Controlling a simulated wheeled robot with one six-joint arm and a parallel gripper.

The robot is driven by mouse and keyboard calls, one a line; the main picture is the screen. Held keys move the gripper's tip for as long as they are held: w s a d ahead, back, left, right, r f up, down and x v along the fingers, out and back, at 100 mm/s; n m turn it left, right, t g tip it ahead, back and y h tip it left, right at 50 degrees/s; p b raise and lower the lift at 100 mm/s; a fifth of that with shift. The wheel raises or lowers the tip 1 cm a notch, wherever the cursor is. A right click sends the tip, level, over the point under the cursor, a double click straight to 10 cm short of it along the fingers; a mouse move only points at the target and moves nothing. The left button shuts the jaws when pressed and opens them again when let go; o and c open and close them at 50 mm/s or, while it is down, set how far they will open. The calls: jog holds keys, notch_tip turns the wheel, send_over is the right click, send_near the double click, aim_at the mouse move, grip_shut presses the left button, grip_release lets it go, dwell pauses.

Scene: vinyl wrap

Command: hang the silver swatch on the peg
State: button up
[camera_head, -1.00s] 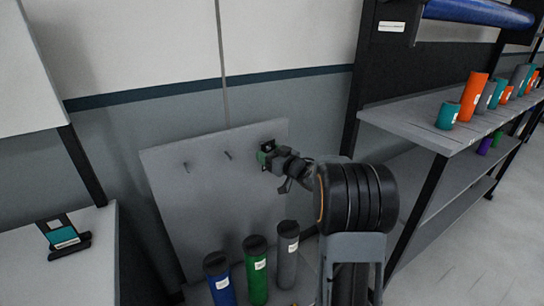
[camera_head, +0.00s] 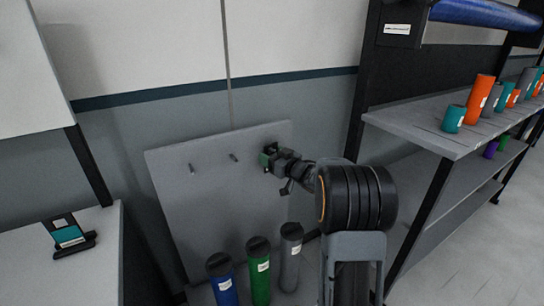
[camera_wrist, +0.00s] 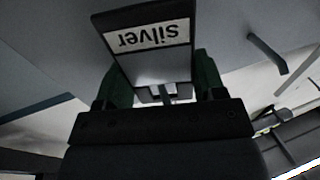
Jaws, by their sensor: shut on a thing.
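The silver swatch (camera_wrist: 148,40) is a dark-framed card with a white label reading "silver", upside down in the wrist view. My gripper (camera_wrist: 155,90) is shut on it, with a green finger on each side. In the head view, my gripper (camera_head: 268,158) is at the upper right of the grey pegboard (camera_head: 215,215). Two pegs show on the board, a left peg (camera_head: 192,168) and a middle peg (camera_head: 234,157). One peg (camera_wrist: 268,53) shows right of the swatch in the wrist view, apart from it. My gripper hides the board behind it; I cannot tell whether the swatch touches a peg.
A blue roll (camera_head: 222,280), a green roll (camera_head: 259,272) and a grey roll (camera_head: 290,258) stand before the board. A swatch stand (camera_head: 68,236) is on the left table. A shelf (camera_head: 430,132) with several coloured rolls is at the right.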

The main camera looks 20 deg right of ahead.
jog(key=o, duration=1)
jog(key=shift+c, duration=0.2)
